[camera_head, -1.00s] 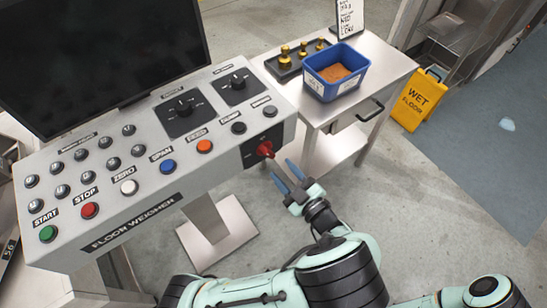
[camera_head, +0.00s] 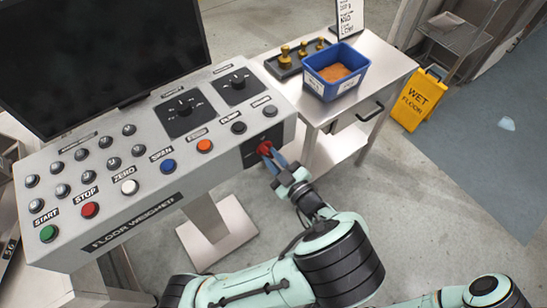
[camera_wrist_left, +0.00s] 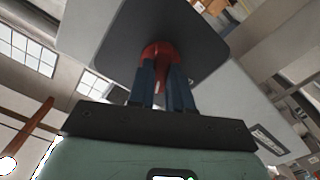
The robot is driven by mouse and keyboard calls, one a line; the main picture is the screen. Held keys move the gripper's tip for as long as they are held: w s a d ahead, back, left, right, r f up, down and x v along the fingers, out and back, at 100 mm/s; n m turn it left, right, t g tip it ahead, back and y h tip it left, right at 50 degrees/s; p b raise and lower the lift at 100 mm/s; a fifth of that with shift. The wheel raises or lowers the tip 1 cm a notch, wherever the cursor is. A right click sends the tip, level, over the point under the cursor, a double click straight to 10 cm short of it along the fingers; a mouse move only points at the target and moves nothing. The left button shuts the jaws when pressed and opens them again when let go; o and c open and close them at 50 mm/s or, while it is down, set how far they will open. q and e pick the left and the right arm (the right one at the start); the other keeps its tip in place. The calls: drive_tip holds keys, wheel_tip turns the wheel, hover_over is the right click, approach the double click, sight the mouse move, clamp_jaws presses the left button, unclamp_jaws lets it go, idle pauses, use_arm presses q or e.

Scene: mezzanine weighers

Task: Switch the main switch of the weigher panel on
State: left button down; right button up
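The weigher panel (camera_head: 130,205) is a light grey sloped console labelled FLOOR WEIGHER. Its main switch (camera_head: 264,148) is a red handle on a dark plate at the right end of the front face. My left gripper (camera_head: 272,157) has its blue fingers at the switch. In the left wrist view the red switch (camera_wrist_left: 160,55) shows between the two fingers, which look closed on its handle, one on each side. The fingers partly hide the handle. My right gripper is out of view.
Green START (camera_head: 48,233), red STOP (camera_head: 90,210) and other buttons and knobs line the panel top. A dark screen (camera_head: 100,55) stands behind. A side table (camera_head: 385,70) carries a blue bin (camera_head: 335,88). A yellow wet-floor sign (camera_head: 418,100) stands farther right.

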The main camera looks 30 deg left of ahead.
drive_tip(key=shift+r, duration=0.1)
use_arm(q)
drive_tip(key=m+p, duration=0.3)
drive_tip(key=shift+r+p, duration=0.15)
drive_tip(key=shift+p, duration=0.15)
drive_tip(key=shift+m+p, duration=0.95)
drive_tip(key=shift+m, duration=0.45)
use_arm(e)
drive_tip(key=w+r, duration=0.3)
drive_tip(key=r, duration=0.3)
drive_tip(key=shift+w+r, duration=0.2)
use_arm(q)
drive_tip(key=shift+f, duration=0.2)
drive_tip(key=c, duration=1)
unclamp_jaws()
drive_tip(key=shift+c, duration=0.2)
